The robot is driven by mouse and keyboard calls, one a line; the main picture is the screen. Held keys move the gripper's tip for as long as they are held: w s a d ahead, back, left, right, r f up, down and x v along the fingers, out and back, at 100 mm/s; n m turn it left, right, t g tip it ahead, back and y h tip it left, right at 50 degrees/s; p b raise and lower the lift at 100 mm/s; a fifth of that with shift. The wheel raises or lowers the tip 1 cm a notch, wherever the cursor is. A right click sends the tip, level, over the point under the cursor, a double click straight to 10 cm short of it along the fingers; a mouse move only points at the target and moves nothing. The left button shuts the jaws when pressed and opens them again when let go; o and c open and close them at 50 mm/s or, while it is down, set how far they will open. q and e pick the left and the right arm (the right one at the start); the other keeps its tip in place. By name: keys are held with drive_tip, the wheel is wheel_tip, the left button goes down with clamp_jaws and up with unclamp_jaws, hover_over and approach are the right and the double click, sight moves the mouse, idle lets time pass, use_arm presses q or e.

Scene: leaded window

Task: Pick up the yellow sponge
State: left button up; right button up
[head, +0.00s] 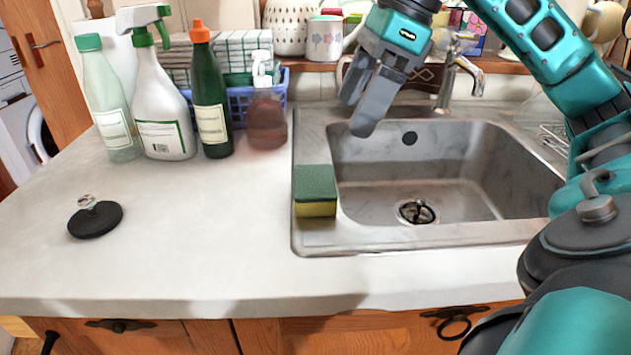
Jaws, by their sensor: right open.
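The yellow sponge (315,208) has a dark green scouring top. It lies flat on the left rim of the metal sink, just beside the basin. My right gripper (354,116) is above and behind the sponge, over the back left part of the sink. Its fingers point down and are open, with nothing held between them. It is clear of the sponge. My left gripper is not in view.
Several bottles, including a white spray bottle (160,110) and a dark green bottle (211,100), stand back left by a blue basket (240,103). The tap (452,80) rises behind the sink basin (450,185). A black round stopper (95,220) lies left; the front counter is clear.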

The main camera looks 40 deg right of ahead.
drive_tip(key=b, duration=0.2)
hover_over(315, 180)
drive_tip(key=s+d, duration=0.2)
drive_tip(key=f, duration=0.5)
drive_tip(key=shift+s+d+f, duration=0.1)
drive_tip(key=shift+d+f, duration=0.1)
drive_tip(key=shift+f, duration=0.2)
drive_tip(key=shift+w+b+x, duration=0.1)
drive_tip(key=shift+b+x, duration=0.2)
drive_tip(key=shift+x, duration=1.2)
drive_tip(key=shift+w+b+x, duration=0.15)
drive_tip(key=shift+b+x, duration=0.15)
drive_tip(key=shift+x, duration=1.2)
drive_tip(key=shift+r, duration=0.15)
drive_tip(key=shift+c, duration=0.2)
drive_tip(key=c, duration=0.6)
